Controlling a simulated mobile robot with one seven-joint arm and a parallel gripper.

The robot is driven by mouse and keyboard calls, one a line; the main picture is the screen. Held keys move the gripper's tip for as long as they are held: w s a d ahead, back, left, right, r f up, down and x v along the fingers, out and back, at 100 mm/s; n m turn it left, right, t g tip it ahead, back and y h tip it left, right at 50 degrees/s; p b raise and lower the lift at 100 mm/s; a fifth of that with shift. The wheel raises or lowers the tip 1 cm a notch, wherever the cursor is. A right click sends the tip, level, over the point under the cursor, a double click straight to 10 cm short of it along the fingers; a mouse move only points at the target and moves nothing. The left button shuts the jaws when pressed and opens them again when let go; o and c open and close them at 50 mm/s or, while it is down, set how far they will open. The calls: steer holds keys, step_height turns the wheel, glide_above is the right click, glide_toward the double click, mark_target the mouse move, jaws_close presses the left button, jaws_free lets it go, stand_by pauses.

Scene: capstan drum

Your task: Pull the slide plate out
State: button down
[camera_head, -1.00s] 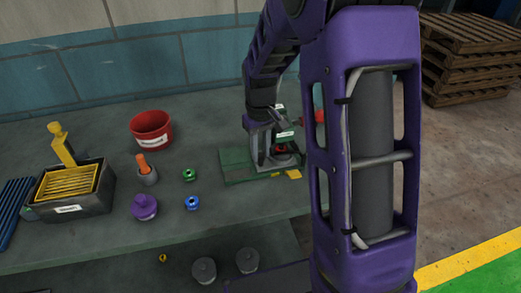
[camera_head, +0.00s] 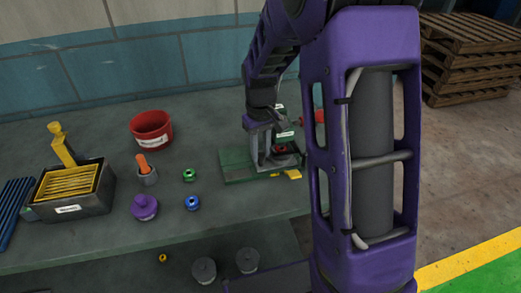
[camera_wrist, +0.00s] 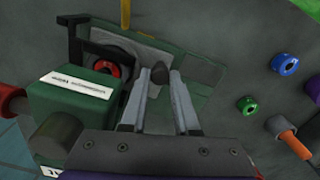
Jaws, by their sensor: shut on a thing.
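The green machine (camera_head: 240,166) stands on the bench, partly hidden by my arm. The wrist view shows its green block with a white label (camera_wrist: 78,86), a black bracket (camera_wrist: 78,45) and a red ring (camera_wrist: 113,65) over a grey plate (camera_wrist: 143,56), which seems to be the slide plate. Whether the knob joins the plate is hidden. In the head view my gripper (camera_head: 262,163) points down at the machine, its fingertips unclear.
A yellow tab (camera_head: 293,174) is at the machine's front right. A black bin (camera_head: 75,205) is farther left.

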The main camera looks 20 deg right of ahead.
steer(key=a, duration=0.9)
steer(key=shift+a, duration=0.25)
steer(key=c, duration=0.9)
jaws_free()
steer(key=shift+a, duration=0.1)
steer(key=shift+r, duration=0.1)
steer(key=shift+r+p, duration=0.3)
step_height(320, 180, up, 17)
steer(key=shift+f+p, duration=0.15)
steer(key=shift+p, duration=0.75)
